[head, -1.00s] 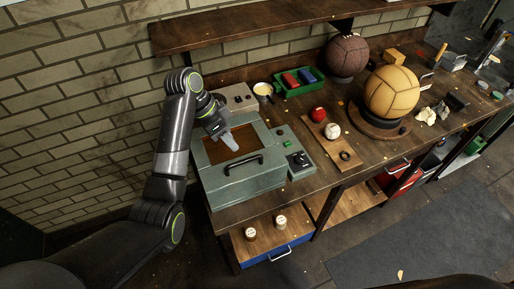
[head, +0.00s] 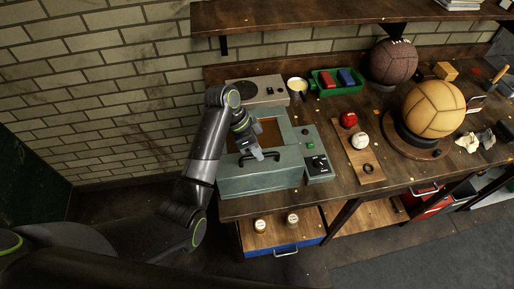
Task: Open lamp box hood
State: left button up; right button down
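The lamp box (head: 262,181) is a grey-green metal case at the left end of the workbench. Its hood has a brown window (head: 268,131) and a black handle (head: 259,160) along the front. The hood looks down on the box. My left gripper (head: 258,154) is over the front of the window, right by the handle. I cannot tell whether it touches the handle or whether its fingers are apart. My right gripper is not in view.
A control panel (head: 316,163) with a green button adjoins the box on the right. A grey device (head: 256,92) stands behind it. A wooden board (head: 361,161), a green tray (head: 325,89) and a tan ball (head: 433,108) are further right. A shelf (head: 330,17) hangs above.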

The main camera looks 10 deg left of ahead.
pick_arm(q)
jog(key=shift+c, duration=1.1)
jog(key=shift+d, duration=0.1)
grip_shut()
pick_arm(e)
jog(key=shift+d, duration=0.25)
pick_arm(q)
jog(key=shift+w+r, duration=0.1)
jog(key=shift+w, duration=0.05)
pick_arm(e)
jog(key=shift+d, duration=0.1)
